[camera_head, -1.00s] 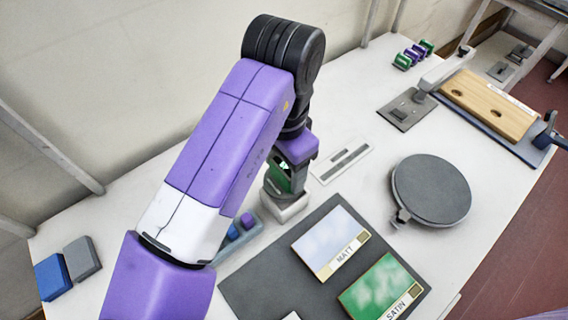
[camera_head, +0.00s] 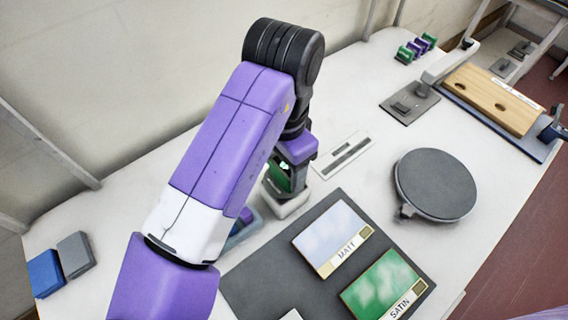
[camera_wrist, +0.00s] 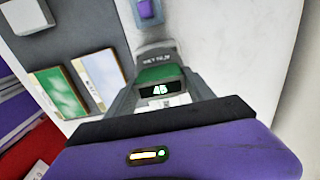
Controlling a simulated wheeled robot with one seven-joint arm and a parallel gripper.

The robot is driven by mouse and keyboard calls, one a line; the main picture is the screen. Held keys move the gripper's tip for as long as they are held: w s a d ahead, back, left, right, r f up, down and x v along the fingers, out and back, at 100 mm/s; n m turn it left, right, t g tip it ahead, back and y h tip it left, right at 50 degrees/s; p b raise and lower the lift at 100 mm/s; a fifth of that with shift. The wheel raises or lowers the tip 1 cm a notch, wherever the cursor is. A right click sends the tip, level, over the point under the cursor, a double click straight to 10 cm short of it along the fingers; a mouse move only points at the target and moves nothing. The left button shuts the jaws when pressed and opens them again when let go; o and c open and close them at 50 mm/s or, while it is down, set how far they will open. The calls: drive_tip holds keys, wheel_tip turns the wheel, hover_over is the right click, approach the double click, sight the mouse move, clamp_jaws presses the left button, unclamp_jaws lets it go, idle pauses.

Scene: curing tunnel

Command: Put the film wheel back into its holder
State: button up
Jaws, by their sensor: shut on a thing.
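My gripper (camera_head: 285,180) points down over the table and is shut on a green and dark thing, which I take to be the film wheel (camera_wrist: 157,74). Its round shape does not show. A small display reading 45 shows between the fingers in the wrist view. A pale grey block (camera_head: 289,207), seemingly the holder, stands directly below the gripper in the head view. The thing in my gripper is at or just above this block; whether it touches is hidden. A grey labelled edge (camera_wrist: 155,54) lies beyond the green part in the wrist view.
A blue tray (camera_head: 243,232) with a purple piece lies beside the block, partly behind my arm. A dark mat (camera_head: 262,280) with MATT and SATIN panels lies in front. A round grey plate (camera_head: 435,185) stands to the right. Blue and grey blocks (camera_head: 60,262) lie at left.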

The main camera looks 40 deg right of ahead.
drive_tip(key=shift+f+b, duration=0.3)
drive_tip(key=shift+f, duration=0.2)
drive_tip(key=o, duration=1.8)
drive_tip(key=shift+o, duration=1.3)
drive_tip(key=shift+r+p, duration=3.1)
drive_tip(key=shift+r, duration=0.45)
